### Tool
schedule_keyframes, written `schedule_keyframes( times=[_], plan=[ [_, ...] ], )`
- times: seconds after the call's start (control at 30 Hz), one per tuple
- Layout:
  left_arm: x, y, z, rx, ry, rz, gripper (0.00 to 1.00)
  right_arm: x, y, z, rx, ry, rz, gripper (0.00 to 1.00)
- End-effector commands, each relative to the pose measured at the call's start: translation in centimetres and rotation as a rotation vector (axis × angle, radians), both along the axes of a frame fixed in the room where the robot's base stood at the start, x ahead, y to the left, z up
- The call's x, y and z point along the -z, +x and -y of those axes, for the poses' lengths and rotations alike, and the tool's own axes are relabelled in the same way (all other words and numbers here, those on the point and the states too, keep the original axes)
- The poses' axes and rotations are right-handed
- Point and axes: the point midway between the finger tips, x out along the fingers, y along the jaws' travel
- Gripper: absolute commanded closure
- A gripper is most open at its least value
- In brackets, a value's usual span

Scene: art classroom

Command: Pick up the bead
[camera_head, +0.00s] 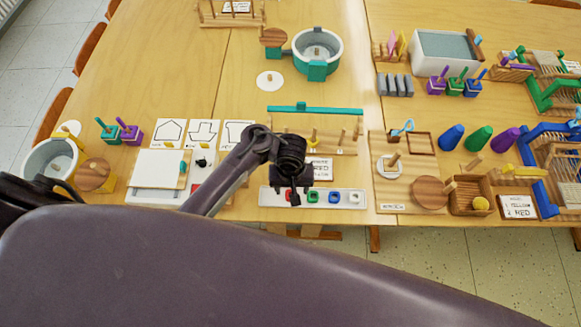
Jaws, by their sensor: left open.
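A white bead tray (267,198) lies near the front edge of the table, with small coloured pieces in a row. A green bead (313,197), a blue bead (334,197) and a white bead (355,197) show in it. Something red shows at my left gripper (293,196), partly hidden by it. The gripper points down over the left part of the tray. Its dark fingers look apart, with nothing clearly held between them. I cannot tell whether they touch the red piece. My right gripper is out of view.
A wooden rack (345,138) and a lettered card (321,168) stand just behind the tray. A white board (158,169) and shape cards (204,132) lie to the left. A wooden disc (430,192) and box (470,207) are to the right.

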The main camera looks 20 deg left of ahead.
Motion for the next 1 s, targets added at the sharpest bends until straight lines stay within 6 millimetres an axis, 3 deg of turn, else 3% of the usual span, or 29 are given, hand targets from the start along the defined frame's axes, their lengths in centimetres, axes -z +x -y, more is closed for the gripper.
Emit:
schedule_keyframes(
  times=[0.03,0.13,0.33,0.63,0.97,1.0],
  plan=[
    [-0.8,0.3,-0.1,-0.003,0.013,0.012,0.42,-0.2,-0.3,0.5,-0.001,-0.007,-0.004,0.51],
    [-0.3,0.5,-0.4,-0.01,0.028,0.019,0.42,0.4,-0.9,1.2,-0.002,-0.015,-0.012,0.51],
    [2.1,0.6,-0.5,-0.012,0.028,0.019,0.42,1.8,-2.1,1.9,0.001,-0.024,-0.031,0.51],
    [6.3,1.1,-0.8,-0.011,0.025,0.018,0.42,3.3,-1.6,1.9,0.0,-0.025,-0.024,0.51],
    [6.8,1.0,-0.7,-0.013,0.023,0.017,0.42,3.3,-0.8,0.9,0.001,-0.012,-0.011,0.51],
    [6.8,1.0,-0.7,-0.013,0.023,0.017,0.47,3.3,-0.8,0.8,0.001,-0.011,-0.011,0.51]
  ],
)
